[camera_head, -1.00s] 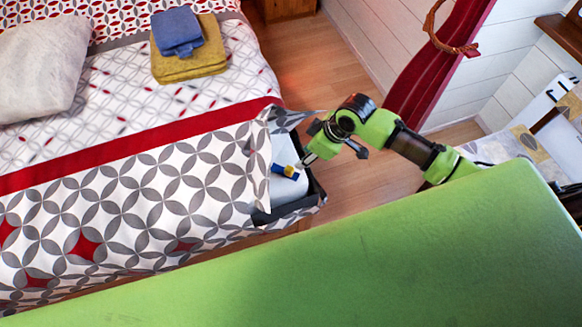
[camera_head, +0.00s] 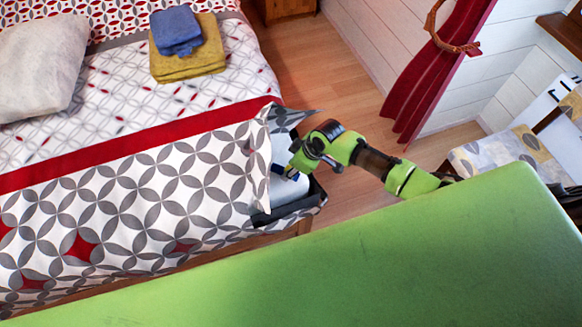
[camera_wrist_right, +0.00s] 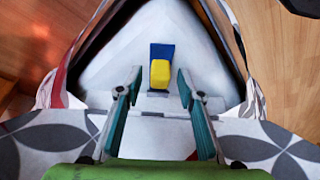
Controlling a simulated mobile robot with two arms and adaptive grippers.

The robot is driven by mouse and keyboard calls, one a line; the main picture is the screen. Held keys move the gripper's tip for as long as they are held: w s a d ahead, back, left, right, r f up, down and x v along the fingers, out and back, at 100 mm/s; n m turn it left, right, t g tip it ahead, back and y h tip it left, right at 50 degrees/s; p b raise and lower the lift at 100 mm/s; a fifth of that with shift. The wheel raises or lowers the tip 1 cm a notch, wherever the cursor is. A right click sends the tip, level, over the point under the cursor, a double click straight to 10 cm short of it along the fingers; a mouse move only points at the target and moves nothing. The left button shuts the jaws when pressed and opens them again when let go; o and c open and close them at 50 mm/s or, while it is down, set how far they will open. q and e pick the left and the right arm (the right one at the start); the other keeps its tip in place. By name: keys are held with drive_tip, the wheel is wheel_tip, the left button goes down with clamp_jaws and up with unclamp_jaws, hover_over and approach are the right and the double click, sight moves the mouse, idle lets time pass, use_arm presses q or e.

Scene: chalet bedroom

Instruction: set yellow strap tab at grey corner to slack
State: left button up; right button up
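The yellow strap tab (camera_wrist_right: 160,73) sits on a short blue strap (camera_wrist_right: 161,50) on the white mattress corner in the right wrist view. In the head view my arm hides the yellow tab, and a bit of the blue strap (camera_head: 278,170) shows. A dark grey corner edging (camera_head: 262,217) borders the white corner (camera_head: 288,190). My right gripper (camera_wrist_right: 159,82) is open, with one finger on each side of the tab and a gap to both. Whether it touches the mattress I cannot tell. My left gripper is not in view.
The patterned bed cover (camera_head: 150,200) is folded back around the corner. Folded blue (camera_head: 176,30) and mustard (camera_head: 188,62) towels and a pillow (camera_head: 40,65) lie farther up the bed. Wooden floor (camera_head: 345,200) is clear beside the bed; a red curtain (camera_head: 430,80) hangs behind.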

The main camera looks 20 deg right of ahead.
clamp_jaws()
drive_tip(key=shift+w+a, duration=1)
unclamp_jaws()
drive_tip(key=shift+r, duration=0.1)
drive_tip(key=v, duration=1.2)
